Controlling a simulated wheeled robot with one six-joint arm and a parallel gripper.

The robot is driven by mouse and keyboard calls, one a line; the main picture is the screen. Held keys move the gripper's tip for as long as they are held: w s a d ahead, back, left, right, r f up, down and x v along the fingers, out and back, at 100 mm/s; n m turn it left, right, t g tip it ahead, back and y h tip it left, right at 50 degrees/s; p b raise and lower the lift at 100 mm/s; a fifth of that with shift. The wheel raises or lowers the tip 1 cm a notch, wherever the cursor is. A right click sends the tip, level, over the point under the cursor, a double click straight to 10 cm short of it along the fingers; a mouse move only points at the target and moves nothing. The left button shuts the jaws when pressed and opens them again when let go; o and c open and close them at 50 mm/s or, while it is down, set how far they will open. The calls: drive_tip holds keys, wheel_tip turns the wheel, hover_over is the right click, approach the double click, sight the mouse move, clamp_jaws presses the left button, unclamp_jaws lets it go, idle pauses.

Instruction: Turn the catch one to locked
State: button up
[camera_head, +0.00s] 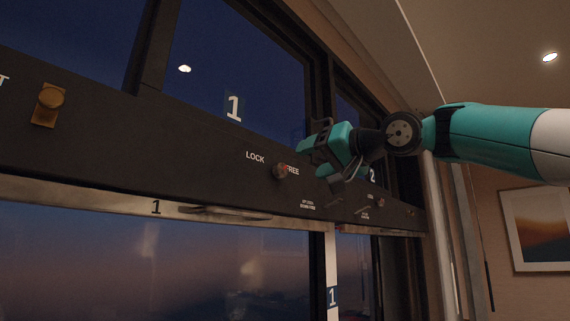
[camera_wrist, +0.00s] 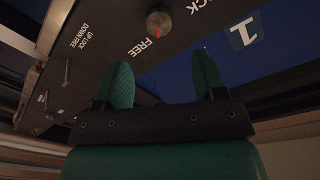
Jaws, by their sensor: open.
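The catch one is a small round metal knob (camera_head: 280,171) on the dark rail, between the white words LOCK and FREE, below the blue number 1 label (camera_head: 234,107). In the wrist view the knob (camera_wrist: 159,20) shows a red mark on its side towards FREE. My gripper (camera_head: 314,157) is teal, to the right of the knob in the head view, and apart from it. In the wrist view the two fingers of my gripper (camera_wrist: 163,64) are spread with nothing between them, and the knob lies beyond the gap.
A second knob (camera_head: 379,202) sits farther right on the rail, near the number 2 label (camera_head: 372,175). A brass fitting (camera_head: 47,104) is at the far left. A metal handle (camera_head: 222,212) runs along the lower edge. Window frames rise behind the rail.

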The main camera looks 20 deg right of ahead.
sight(283, 168)
drive_tip(key=p+x, duration=0.2)
drive_tip(key=x, duration=0.6)
drive_tip(key=shift+w+a+p, duration=0.15)
drive_tip(key=shift+w+p, duration=0.15)
drive_tip(key=shift+p, duration=0.05)
drive_tip(key=c, duration=0.9)
